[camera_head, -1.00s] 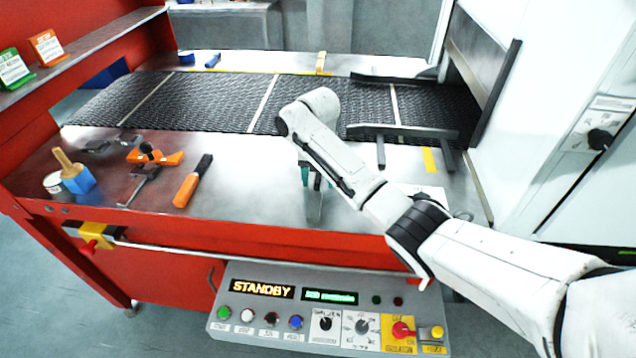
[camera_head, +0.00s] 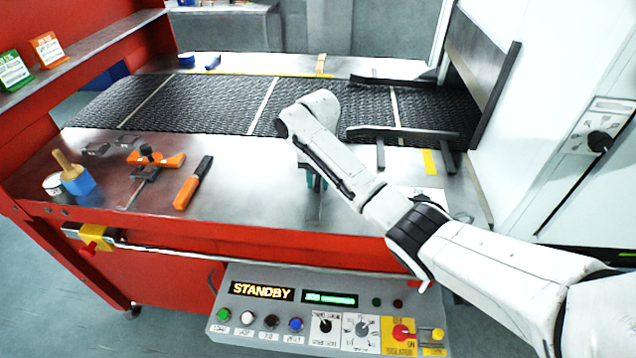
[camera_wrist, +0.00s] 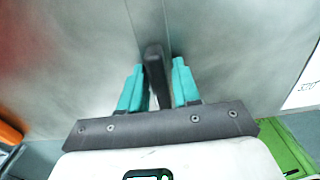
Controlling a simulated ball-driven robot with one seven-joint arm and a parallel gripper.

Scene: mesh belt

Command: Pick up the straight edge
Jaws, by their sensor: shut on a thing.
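The straight edge is a dark grey bar. In the wrist view the straight edge (camera_wrist: 155,72) stands between the two teal fingers of my gripper (camera_wrist: 158,84), which are shut on it. In the head view my gripper (camera_head: 312,178) is low over the front middle of the steel table, partly hidden behind my white arm. A narrow grey part of the straight edge (camera_head: 314,208) shows below the fingers, near the table's front edge. I cannot tell whether it touches the table.
The black mesh belt (camera_head: 205,103) runs behind. A dark bar on legs (camera_head: 415,133) stands to the right. The control console (camera_head: 330,310) is below the front edge.

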